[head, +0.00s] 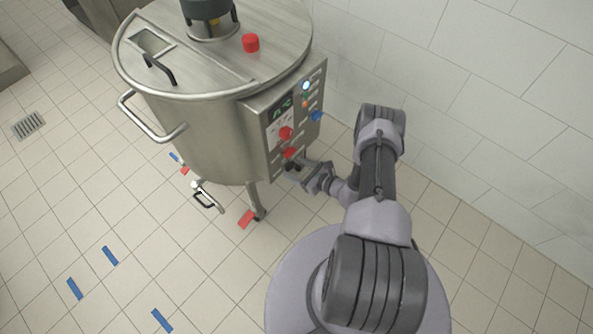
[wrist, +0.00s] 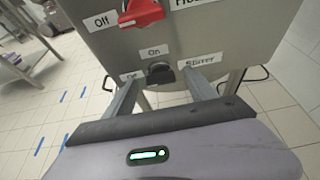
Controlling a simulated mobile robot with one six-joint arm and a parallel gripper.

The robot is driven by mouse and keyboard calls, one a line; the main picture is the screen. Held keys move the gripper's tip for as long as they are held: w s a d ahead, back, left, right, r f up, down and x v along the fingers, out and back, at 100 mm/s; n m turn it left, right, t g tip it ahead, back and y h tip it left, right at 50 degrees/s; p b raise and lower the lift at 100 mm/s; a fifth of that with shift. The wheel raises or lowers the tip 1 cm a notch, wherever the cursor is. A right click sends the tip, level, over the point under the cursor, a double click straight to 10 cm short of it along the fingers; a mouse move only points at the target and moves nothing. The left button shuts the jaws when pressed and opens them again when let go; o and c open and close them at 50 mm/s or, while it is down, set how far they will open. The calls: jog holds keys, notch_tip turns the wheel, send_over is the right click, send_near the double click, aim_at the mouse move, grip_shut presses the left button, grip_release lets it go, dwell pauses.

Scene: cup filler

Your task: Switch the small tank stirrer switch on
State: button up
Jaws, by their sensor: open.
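The small tank (head: 205,135) is a round steel vessel with a control panel (head: 273,150) on its right side. In the wrist view the stirrer switch (wrist: 160,74) is a small black knob low on the panel, with the labels "On" above it, "Off" to its left and "Stirrer" to its right. I cannot tell clearly which way the knob points. My gripper (wrist: 162,77) is open, with one finger on each side of the switch; I cannot tell if they touch it. In the head view my gripper (head: 297,170) is at the panel's lower edge and hides the switch.
A red knob (wrist: 141,12) with an "Off" label sits just above the stirrer switch. A white wall (head: 470,90) stands behind my arm. A tank leg (head: 255,200) and a valve handle (head: 204,199) are below.

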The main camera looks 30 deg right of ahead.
jog(key=shift+w, duration=0.1)
jog(key=c, duration=1.4)
jog(key=shift+f+b, duration=0.1)
jog(key=shift+b, duration=0.4)
jog(key=m+y+b, duration=0.2)
jog(key=d+m+y+b, duration=0.1)
jog(key=m+b, duration=0.1)
jog(key=m, duration=0.1)
jog(key=shift+w+f+m+g+y+b, duration=0.2)
jog(key=shift+m+g+y+b, duration=0.1)
jog(key=shift+g+y, duration=0.1)
jog(key=m+y, duration=0.1)
jog(key=m, duration=0.1)
jog(key=m+y, duration=0.1)
jog(key=m, duration=0.1)
jog(key=shift+d+f, duration=0.2)
jog(key=shift+f, duration=0.1)
jog(key=shift+f+m+t+y, duration=0.15)
jog(key=shift+m+t+y, duration=0.25)
jog(key=shift+m, duration=0.55)
jog(key=shift+f+m+t+y, duration=0.1)
jog(key=shift+m+t+y, duration=0.25)
jog(key=shift+m, duration=0.6)
